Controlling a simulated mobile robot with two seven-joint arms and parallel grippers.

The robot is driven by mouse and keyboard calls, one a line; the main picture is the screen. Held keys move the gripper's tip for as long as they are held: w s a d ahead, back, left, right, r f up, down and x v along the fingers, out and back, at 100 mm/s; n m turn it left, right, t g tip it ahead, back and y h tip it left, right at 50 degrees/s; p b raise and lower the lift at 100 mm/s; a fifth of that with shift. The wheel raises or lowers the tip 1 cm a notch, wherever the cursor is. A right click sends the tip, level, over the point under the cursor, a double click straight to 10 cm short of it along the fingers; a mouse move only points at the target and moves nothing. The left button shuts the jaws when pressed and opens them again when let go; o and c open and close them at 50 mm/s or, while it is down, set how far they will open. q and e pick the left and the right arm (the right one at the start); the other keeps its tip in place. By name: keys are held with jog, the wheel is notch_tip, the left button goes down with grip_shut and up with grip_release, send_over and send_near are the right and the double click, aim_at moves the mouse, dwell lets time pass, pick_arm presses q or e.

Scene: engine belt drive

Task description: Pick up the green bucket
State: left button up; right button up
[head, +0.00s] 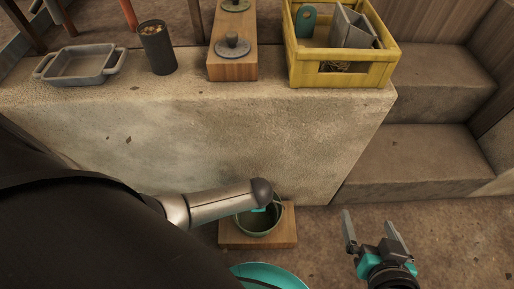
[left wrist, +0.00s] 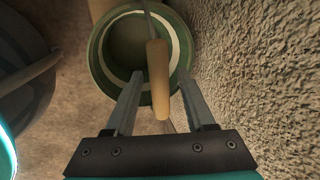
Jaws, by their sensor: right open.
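The green bucket (head: 259,226) stands on a wooden board (head: 286,235) on the ground, close to the front of the stone ledge. My left arm partly covers it in the head view. In the left wrist view the bucket (left wrist: 103,61) is seen from above, with a light ring inside its rim and a wooden grip (left wrist: 158,75) above its opening. My left gripper (left wrist: 160,82) is open, with one finger on each side of the wooden grip and gaps visible. My right gripper (head: 369,217) is open and empty, right of the board.
The stone ledge (head: 200,125) rises right behind the bucket. On it are a grey tray (head: 78,65), a dark cup (head: 156,47), a wooden block with grey knobs (head: 232,68) and a yellow crate (head: 342,77). Stone steps (head: 415,155) are at right. Ground at lower right is clear.

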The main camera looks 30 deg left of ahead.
pick_arm(q)
grip_shut()
dwell(1.2)
